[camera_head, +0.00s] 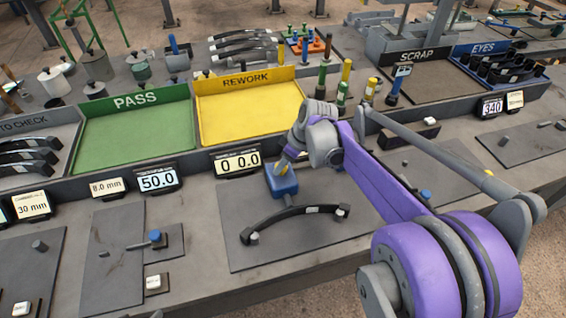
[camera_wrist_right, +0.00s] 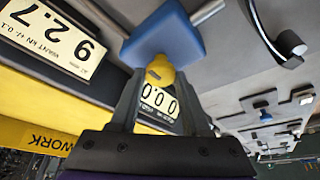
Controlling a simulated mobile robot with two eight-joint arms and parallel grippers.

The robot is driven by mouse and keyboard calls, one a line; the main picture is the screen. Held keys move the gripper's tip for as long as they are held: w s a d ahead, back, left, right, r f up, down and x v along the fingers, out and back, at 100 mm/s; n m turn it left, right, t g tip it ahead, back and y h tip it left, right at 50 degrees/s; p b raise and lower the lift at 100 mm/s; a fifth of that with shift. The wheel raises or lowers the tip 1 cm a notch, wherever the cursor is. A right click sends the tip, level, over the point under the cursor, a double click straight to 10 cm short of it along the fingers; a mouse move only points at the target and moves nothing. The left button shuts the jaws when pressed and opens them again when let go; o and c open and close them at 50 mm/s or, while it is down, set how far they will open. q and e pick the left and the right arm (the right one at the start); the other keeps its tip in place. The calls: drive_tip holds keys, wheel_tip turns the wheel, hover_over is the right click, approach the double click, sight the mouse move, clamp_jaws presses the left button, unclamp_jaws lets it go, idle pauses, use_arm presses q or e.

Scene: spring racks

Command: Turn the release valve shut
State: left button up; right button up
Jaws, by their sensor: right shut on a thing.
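The release valve appears to be the yellow knob (camera_head: 283,168) on a blue block (camera_head: 283,187), which stands on a grey plate behind a black curved spring (camera_head: 295,211). In the right wrist view the yellow knob (camera_wrist_right: 160,72) sits between the fingers, against the blue block (camera_wrist_right: 163,33). My right gripper (camera_head: 286,163) is shut on the yellow knob; its fingers also show in the right wrist view (camera_wrist_right: 160,88). The gripper partly hides the knob, so its turned angle cannot be told. My left gripper is not in view.
Several upright coloured pegs stand right of the yellow tray.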

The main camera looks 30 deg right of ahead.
clamp_jaws()
drive_tip(key=shift+m, duration=0.4)
drive_tip(key=m, duration=0.1)
drive_tip(key=m+h, duration=0.1)
drive_tip(key=m, duration=0.1)
drive_tip(key=shift+a+t+h, duration=0.2)
drive_tip(key=shift+t+h, duration=0.1)
drive_tip(key=shift+t, duration=0.1)
drive_tip(key=m+h, duration=0.1)
drive_tip(key=m, duration=0.4)
drive_tip(key=shift+a+h, duration=0.1)
drive_tip(key=shift+h, duration=0.3)
drive_tip(key=m+h, duration=0.1)
drive_tip(key=m, duration=0.1)
drive_tip(key=m+g, duration=0.1)
drive_tip(key=m, duration=0.2)
drive_tip(key=shift+a+h, duration=0.1)
drive_tip(key=shift+h, duration=0.3)
drive_tip(key=shift+w+m+g+h, duration=0.1)
drive_tip(key=shift+m+g+h, duration=0.45)
drive_tip(key=shift+m, duration=1.55)
